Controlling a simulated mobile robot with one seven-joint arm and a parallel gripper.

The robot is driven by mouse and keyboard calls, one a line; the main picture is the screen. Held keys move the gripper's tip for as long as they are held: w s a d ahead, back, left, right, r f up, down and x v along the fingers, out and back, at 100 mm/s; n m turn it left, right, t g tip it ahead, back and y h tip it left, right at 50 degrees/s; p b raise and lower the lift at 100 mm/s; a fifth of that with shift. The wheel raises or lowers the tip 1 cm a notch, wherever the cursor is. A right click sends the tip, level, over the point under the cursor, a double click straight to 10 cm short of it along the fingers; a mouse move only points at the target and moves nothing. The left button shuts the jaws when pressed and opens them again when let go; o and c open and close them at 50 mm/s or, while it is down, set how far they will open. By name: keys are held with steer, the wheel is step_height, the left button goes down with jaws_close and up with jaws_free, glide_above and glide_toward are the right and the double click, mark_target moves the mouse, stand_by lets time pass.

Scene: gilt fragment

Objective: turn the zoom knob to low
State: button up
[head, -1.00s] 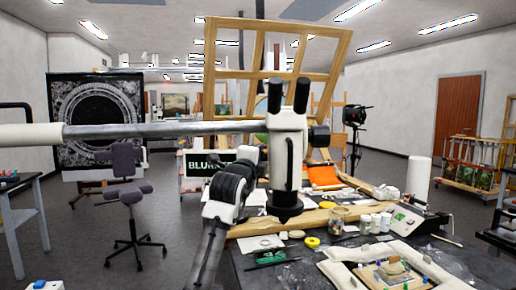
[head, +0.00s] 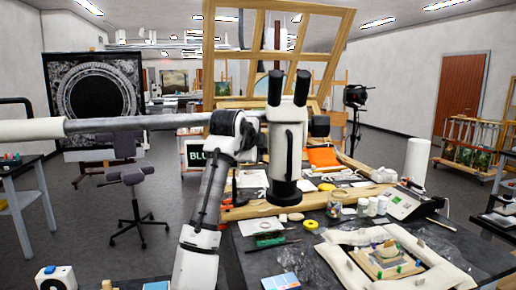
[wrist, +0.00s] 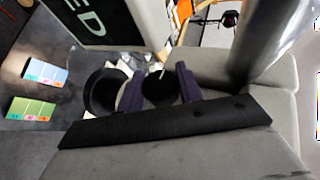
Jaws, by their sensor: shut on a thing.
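The microscope (head: 282,150) hangs from a long horizontal boom (head: 165,123), with two black eyepieces on top and a dark lens end at the bottom. A black knob (head: 320,126) sticks out on its right side. My gripper (head: 250,128) is at the microscope's left side, at about the height of the right knob. In the wrist view, the two dark purple fingers of my gripper (wrist: 160,80) are shut on a round black knob (wrist: 160,92), one on each side. The left knob is hidden by my gripper in the head view. I cannot read any zoom marking.
The dark worktable (head: 245,266) below holds jars (head: 372,206), a framed piece on padded supports (head: 395,262) and a white device (head: 408,203). A wooden frame (head: 335,55) stands behind the microscope. A chair (head: 133,180) is at left, with open floor around it.

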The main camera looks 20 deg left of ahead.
stand_by(0.4)
steer(key=o, duration=1)
steer(key=b+v, duration=0.5)
steer(key=v, duration=0.8)
steer(key=shift+s+r, duration=0.25)
steer(key=shift+s, duration=0.05)
